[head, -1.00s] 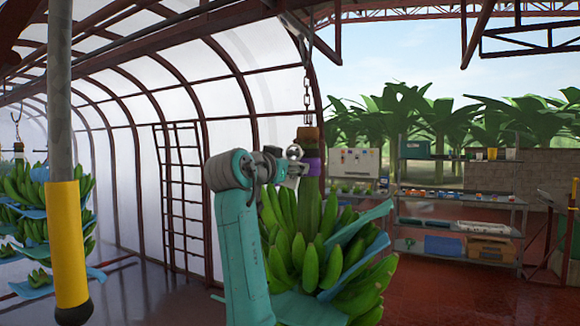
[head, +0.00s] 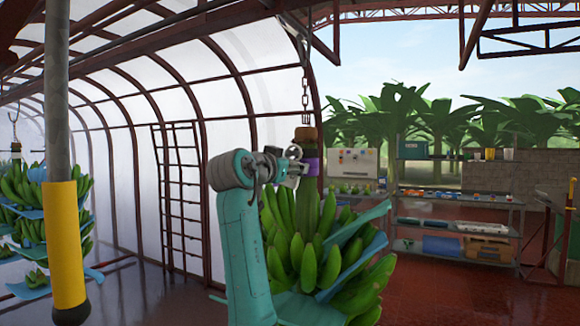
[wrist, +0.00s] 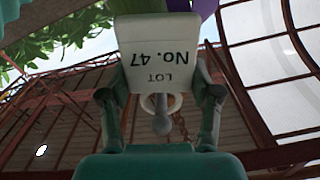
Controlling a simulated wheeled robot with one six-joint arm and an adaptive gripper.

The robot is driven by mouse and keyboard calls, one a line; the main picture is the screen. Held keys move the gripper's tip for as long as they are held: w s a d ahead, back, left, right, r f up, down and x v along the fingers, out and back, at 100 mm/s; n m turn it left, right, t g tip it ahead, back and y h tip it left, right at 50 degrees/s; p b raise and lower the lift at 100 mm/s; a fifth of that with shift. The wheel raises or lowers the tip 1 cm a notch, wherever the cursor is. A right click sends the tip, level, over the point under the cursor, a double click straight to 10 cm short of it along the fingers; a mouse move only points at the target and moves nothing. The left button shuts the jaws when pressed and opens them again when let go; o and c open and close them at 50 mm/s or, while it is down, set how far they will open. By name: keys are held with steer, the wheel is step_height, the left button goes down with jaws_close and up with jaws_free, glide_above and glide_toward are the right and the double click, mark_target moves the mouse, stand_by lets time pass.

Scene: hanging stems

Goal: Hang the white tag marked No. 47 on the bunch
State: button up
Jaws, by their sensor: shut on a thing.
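The white tag (wrist: 162,62) reads "LOT No. 47" upside down in the wrist view. My gripper (wrist: 160,95) is shut on it, one finger at each side. A pale ring and a grey rounded piece show just below the tag, partly hidden. In the head view my gripper (head: 293,167) is at the upper stem of the green banana bunch (head: 308,240), next to the purple band (head: 312,162). The tag is not distinct there, and I cannot tell whether it touches the stem. A purple patch also shows behind the tag in the wrist view.
The bunch hangs from a chain (head: 305,90), with blue sheets (head: 365,222) among its fruit. Another bunch (head: 28,205) hangs at far left, near a grey post with a yellow sleeve (head: 64,240). Shelves (head: 455,203) stand behind right. Red floor is open between.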

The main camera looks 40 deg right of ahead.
steer(key=shift+w+f, duration=0.2)
steer(key=shift+f, duration=0.15)
stand_by(0.3)
steer(key=o, duration=0.9)
steer(key=shift+o, duration=0.2)
steer(key=v, duration=1.2)
